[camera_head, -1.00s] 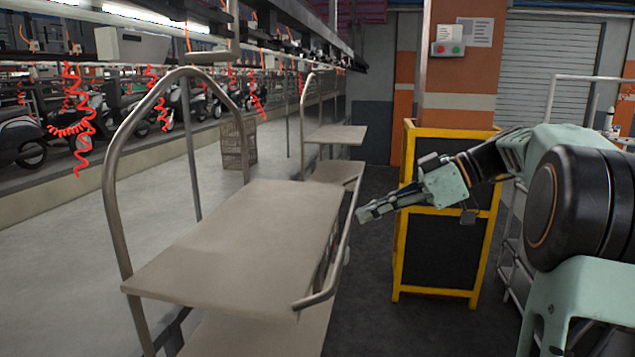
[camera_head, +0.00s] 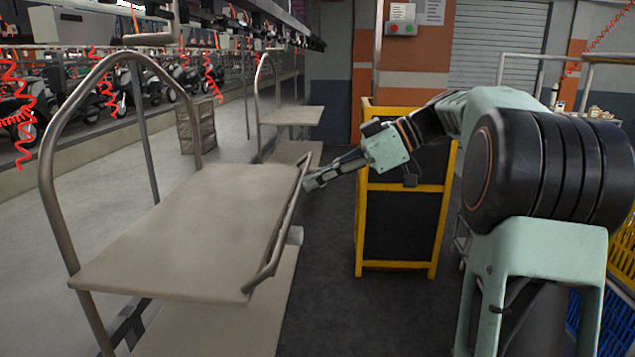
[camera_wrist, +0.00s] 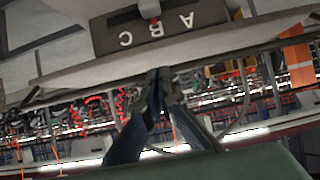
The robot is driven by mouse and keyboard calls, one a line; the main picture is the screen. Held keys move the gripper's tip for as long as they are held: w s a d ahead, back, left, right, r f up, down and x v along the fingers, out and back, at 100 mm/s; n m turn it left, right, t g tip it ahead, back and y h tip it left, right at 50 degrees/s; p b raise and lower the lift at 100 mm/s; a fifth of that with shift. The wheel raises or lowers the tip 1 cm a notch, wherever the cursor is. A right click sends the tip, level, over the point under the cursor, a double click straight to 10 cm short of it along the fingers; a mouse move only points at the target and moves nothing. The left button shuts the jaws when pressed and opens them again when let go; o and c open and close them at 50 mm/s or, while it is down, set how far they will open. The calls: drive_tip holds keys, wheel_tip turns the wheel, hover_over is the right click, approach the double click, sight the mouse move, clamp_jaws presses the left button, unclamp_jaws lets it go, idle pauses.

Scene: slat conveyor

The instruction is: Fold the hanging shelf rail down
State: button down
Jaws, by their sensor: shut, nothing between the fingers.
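The shelf rail (camera_head: 284,226) is a bent grey metal bar along the right long edge of the beige shelf (camera_head: 190,225) of a tube-framed cart. It sits close beside that edge. My gripper (camera_head: 312,184) is at the outer right side of the rail, near its far end. Its fingers are shut and empty. I cannot tell whether they touch the rail. In the wrist view, the closed dark fingers (camera_wrist: 160,95) point toward a pale bar or edge. A dark plate (camera_wrist: 160,25) with upside-down letters is beyond it.
A lower deck (camera_head: 225,315) lies under the shelf. A second cart (camera_head: 292,116) stands behind. A yellow-framed dark panel (camera_head: 400,225) stands behind my arm, and blue and yellow crates (camera_head: 620,240) are at the right. The dark floor between cart and panel is clear.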

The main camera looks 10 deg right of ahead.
drive_tip(key=a+r+v, duration=0.1)
drive_tip(key=v, duration=0.9)
drive_tip(key=shift+w+r+p, duration=0.15)
drive_tip(key=shift+r+p, duration=0.2)
drive_tip(key=shift+r, duration=0.15)
